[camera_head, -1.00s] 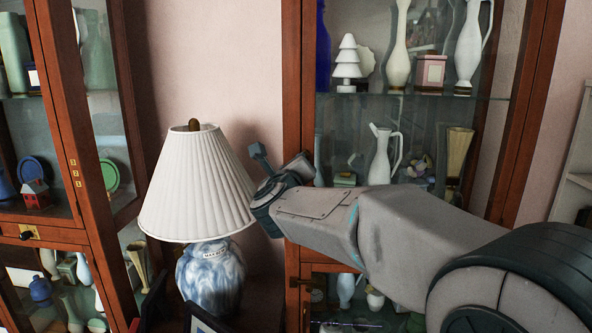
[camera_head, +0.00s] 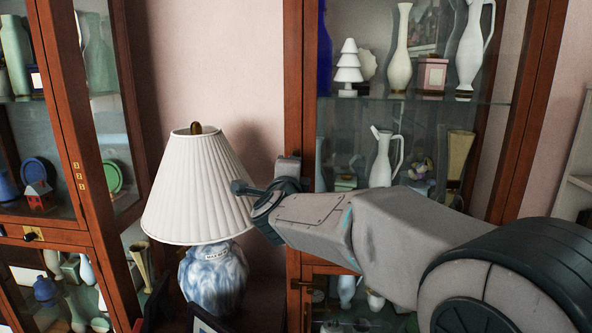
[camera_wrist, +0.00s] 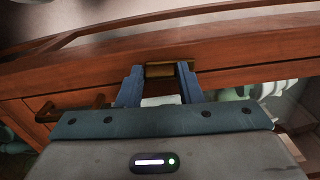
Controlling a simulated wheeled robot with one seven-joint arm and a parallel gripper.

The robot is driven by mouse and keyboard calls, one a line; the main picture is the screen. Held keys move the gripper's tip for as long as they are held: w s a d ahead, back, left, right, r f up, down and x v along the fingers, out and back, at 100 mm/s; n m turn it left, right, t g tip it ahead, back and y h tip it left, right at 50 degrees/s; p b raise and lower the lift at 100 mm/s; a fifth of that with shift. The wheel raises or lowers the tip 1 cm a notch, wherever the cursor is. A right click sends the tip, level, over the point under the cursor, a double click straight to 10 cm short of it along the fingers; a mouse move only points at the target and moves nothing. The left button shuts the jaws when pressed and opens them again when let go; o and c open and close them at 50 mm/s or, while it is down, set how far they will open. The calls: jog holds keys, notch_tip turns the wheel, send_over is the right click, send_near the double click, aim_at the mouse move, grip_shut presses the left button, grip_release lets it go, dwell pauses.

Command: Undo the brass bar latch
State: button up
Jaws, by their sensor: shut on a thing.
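The brass bar latch (camera_wrist: 170,70) sits on a reddish-brown wooden frame, seen at the upper middle of the wrist view. My gripper (camera_wrist: 161,74) is shut on it, with one blue-grey finger on each side. In the head view my gripper (camera_head: 278,190) is at the left post of the right-hand cabinet (camera_head: 294,80). There my wrist hides the latch and the fingertips. I cannot tell from these views how far the bar is turned.
A table lamp (camera_head: 197,185) with a pleated white shade stands close left of my wrist. A handle (camera_wrist: 75,106) shows left of the fingers. A left-hand cabinet (camera_head: 70,130) and glass doors with vases behind them are nearby.

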jog(key=shift+r+n, duration=0.1)
jog(key=shift+n, duration=0.4)
jog(key=o, duration=1)
jog(key=s, duration=1.3)
jog(key=shift+s+a+b, duration=0.25)
jog(key=shift+s+b, duration=0.15)
